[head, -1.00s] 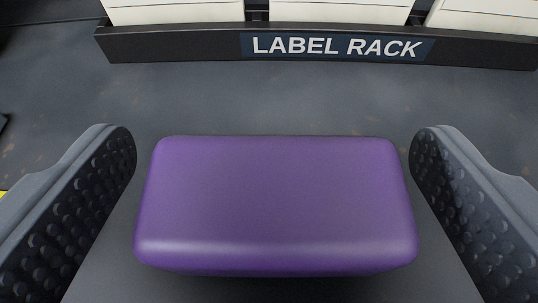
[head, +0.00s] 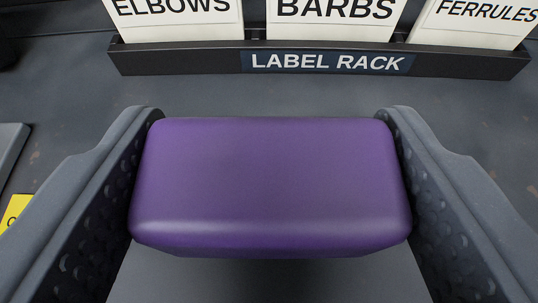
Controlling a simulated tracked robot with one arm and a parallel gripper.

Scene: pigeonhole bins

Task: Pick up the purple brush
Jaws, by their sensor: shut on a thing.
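The purple brush (head: 270,185) shows as a rounded purple block in the middle of the head view. My gripper (head: 270,170) has one dark, studded finger against each end of it. The gripper is shut on the brush. A dark shadow lies below its near edge, and its underside is hidden.
A black label rack (head: 325,62) stands behind the brush, holding white cards that read ELBOWS (head: 175,20), BARBS (head: 335,18) and FERRULES (head: 475,20). A yellow tag (head: 14,212) and a grey object (head: 10,150) are at the left edge. Dark grey surface lies between brush and rack.

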